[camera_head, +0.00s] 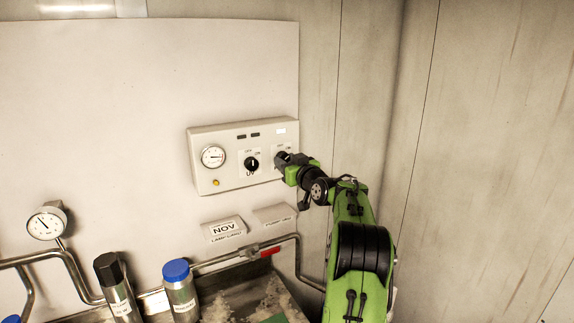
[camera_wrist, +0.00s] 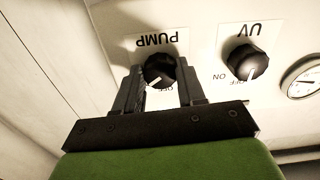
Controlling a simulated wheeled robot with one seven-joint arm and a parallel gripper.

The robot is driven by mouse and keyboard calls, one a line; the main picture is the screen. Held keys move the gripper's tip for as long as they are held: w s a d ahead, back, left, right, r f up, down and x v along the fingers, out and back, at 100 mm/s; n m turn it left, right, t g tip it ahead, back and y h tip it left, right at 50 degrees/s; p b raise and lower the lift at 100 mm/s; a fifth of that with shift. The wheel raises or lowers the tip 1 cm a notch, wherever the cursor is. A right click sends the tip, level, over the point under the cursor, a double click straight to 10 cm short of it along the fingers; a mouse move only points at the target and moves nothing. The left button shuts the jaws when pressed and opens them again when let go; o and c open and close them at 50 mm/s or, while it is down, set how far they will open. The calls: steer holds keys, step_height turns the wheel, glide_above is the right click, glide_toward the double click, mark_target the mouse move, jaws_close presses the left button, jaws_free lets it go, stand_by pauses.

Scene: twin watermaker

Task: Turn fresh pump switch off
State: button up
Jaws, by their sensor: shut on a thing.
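The control box (camera_head: 225,183) is mounted on the wall board, and my gripper (camera_head: 284,159) reaches its right end. In the wrist view, which is upside down, the black PUMP switch (camera_wrist: 159,68) sits between the two fingers of my gripper (camera_wrist: 160,80). The gripper is shut on the switch. The white mark on the switch points down and left in that view, beside a partly hidden OFF label.
The black UV switch (camera_head: 251,164) is close beside the PUMP switch, with a round gauge (camera_head: 213,156) beyond it. Below are a NOV label (camera_head: 224,229), pipes (camera_head: 285,240), a black-capped bottle (camera_head: 117,290) and a blue-capped bottle (camera_head: 180,292). A wall corner stands to the right.

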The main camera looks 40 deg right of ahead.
steer(key=n+b, duration=0.7)
steer(key=n, duration=0.4)
steer(key=shift+d, duration=0.1)
stand_by(0.6)
steer(key=o, duration=1.1)
steer(key=shift+c, duration=0.2)
steer(key=shift+s, duration=0.1)
steer(key=b+v, duration=0.6)
steer(key=v, duration=0.9)
steer(key=shift+s, duration=0.3)
